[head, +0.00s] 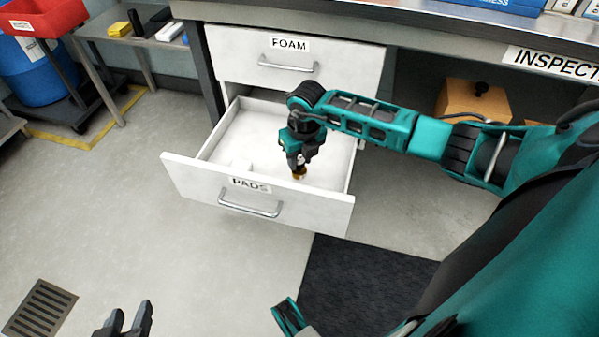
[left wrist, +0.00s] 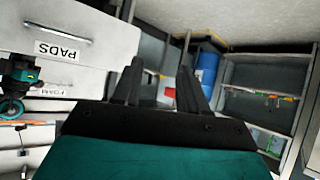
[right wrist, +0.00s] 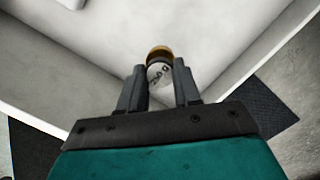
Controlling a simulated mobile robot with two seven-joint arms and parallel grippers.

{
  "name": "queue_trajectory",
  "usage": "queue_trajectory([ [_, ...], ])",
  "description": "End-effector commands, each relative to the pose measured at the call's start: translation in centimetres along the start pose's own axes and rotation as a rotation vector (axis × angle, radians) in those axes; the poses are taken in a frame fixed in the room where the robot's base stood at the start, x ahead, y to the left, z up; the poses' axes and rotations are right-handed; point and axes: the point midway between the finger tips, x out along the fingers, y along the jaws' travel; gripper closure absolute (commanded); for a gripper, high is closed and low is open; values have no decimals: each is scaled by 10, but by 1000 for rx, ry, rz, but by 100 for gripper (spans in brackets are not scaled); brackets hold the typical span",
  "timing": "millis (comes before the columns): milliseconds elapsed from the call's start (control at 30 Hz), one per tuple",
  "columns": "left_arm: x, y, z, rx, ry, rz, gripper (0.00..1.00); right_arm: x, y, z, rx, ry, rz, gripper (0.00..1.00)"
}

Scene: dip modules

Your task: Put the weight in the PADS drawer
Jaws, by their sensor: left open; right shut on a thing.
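The PADS drawer (head: 187,176) is pulled open below the shut FOAM drawer (head: 235,50). My right gripper (head: 299,168) reaches down inside the PADS drawer, near its front right. It is shut on the weight (head: 299,173), a small cylinder with a brass-coloured end. In the right wrist view the weight (right wrist: 159,72) sits between the fingertips, with white printed markings partly hidden by the fingers. Whether it touches the drawer floor I cannot tell. My left gripper (head: 127,318) is open and empty, low over the floor at the bottom of the head view; its fingers show in the left wrist view (left wrist: 158,85).
A red bin (head: 42,17) and blue barrel (head: 35,75) stand at left. Floor left of the drawer is clear.

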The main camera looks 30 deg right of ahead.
Motion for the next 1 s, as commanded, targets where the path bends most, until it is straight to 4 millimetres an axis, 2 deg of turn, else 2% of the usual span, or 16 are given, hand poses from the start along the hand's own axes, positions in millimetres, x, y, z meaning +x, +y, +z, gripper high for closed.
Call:
queue_trajectory([
  [167, 2, 3, 0, -5, 7, 6, 57, 12, 0, -1, 1, -1, -1, 100],
  [400, 8, 4, 6, -3, 2, 12, 57, 46, 0, -7, 1, -1, 0, 100],
  [767, 9, 5, 3, -1, 9, 14, 57, 49, 0, -7, 0, -2, -1, 100],
  [800, 9, 5, 3, -1, 9, 15, 57, 50, -1, -8, 0, 0, -1, 67],
  [1000, 8, 5, 2, -1, 10, 14, 57, 49, -1, -7, 0, 0, -1, 48],
])
